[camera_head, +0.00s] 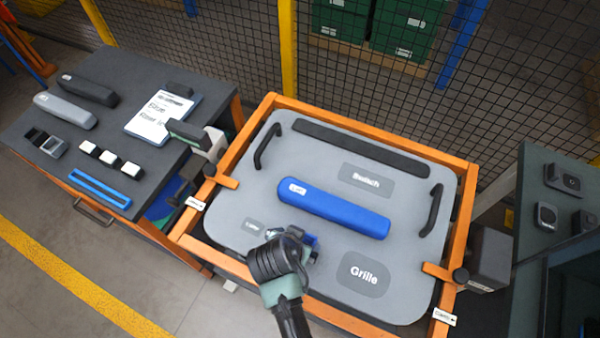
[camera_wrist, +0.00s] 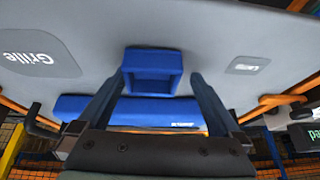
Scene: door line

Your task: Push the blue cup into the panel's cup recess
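The blue cup (camera_wrist: 152,72), a small square piece with a hollow face, shows in the wrist view against the grey panel (camera_wrist: 215,30). In the head view, only a bit of blue (camera_head: 311,241) shows beside my gripper (camera_head: 294,240), which hides most of that area. My gripper's fingers (camera_wrist: 157,85) stand wide apart, one on each side of the cup. A narrow gap shows at the right finger; the left finger is close to the cup or touching it. The cup's recess is hidden, and I cannot tell how deep the cup sits.
A long blue bar (camera_head: 333,209) lies across the panel's middle. The orange frame (camera_head: 459,235) surrounds the panel, with black handles (camera_head: 267,146) at both sides. A dark table (camera_head: 60,135) with parts stands left. A mesh fence is behind.

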